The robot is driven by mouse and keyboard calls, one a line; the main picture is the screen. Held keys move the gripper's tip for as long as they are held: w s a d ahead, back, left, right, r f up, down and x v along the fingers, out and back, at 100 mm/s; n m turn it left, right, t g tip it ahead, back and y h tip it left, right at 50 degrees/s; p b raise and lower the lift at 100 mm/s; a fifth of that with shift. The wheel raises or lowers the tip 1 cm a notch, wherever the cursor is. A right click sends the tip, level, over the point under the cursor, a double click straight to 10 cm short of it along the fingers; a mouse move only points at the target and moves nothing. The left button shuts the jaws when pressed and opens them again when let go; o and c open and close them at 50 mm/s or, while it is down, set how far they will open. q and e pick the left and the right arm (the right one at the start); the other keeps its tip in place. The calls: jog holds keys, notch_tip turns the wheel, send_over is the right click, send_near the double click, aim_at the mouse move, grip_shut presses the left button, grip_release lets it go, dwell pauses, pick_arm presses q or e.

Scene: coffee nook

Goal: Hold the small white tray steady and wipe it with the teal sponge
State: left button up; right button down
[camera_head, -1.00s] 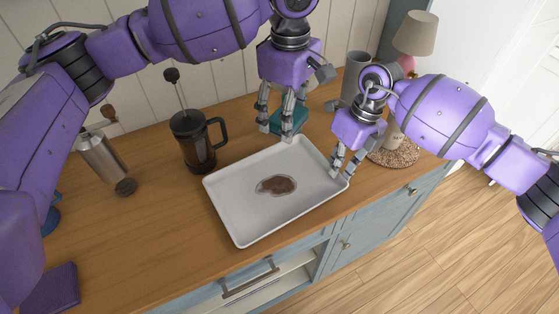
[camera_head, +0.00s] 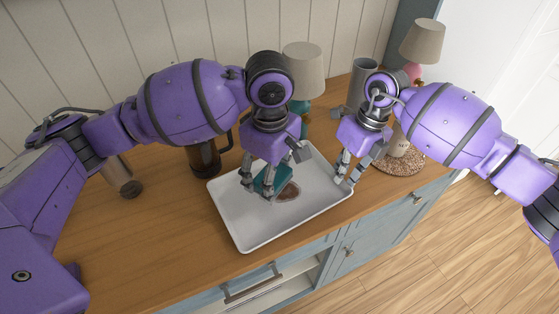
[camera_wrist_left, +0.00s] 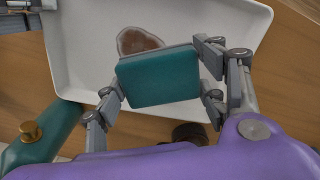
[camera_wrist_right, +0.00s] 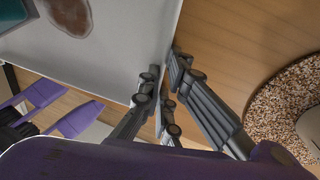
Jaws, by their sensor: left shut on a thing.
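The small white tray (camera_head: 245,226) lies on the wooden counter with a brown stain (camera_head: 288,192) near its middle. The stain also shows in the left wrist view (camera_wrist_left: 140,42). My left gripper (camera_head: 258,190) is shut on the teal sponge (camera_head: 275,176) and holds it over the tray, beside and partly over the stain. The sponge sits between the fingers in the left wrist view (camera_wrist_left: 158,76). Whether it touches the tray is unclear. My right gripper (camera_head: 348,179) is at the tray's right corner, its fingers closed on either side of the rim in the right wrist view (camera_wrist_right: 160,102).
A French press (camera_head: 203,160) stands left of the tray, partly hidden by my left arm. A grinder (camera_head: 128,186) is farther left. A grey cup (camera_head: 363,76), lamps (camera_head: 302,66) and a speckled round mat (camera_head: 398,164) are behind and right. The counter's front edge runs close to the tray.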

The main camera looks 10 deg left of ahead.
aim_at(285, 190)
pick_arm(q)
jog(key=shift+f, duration=1.95)
jog(key=shift+w+d+f, duration=0.1)
jog(key=shift+d+f, duration=0.05)
jog(key=shift+f, duration=0.45)
jog(key=shift+c, duration=0.6)
jog(key=shift+w+d, duration=0.8)
jog(key=shift+d, duration=0.05)
jog(key=shift+c, duration=0.5)
jog(key=shift+w+d+f, duration=0.1)
jog(key=shift+w+d, duration=0.3)
jog(key=shift+s+a, duration=1.4)
jog(key=shift+a, duration=0.1)
jog(key=shift+w+d, duration=1.3)
jog(key=shift+d, duration=0.1)
jog(key=shift+s+a, duration=1.2)
jog(key=shift+a, duration=0.1)
jog(key=shift+r, duration=4.2)
jog(key=shift+f, duration=0.15)
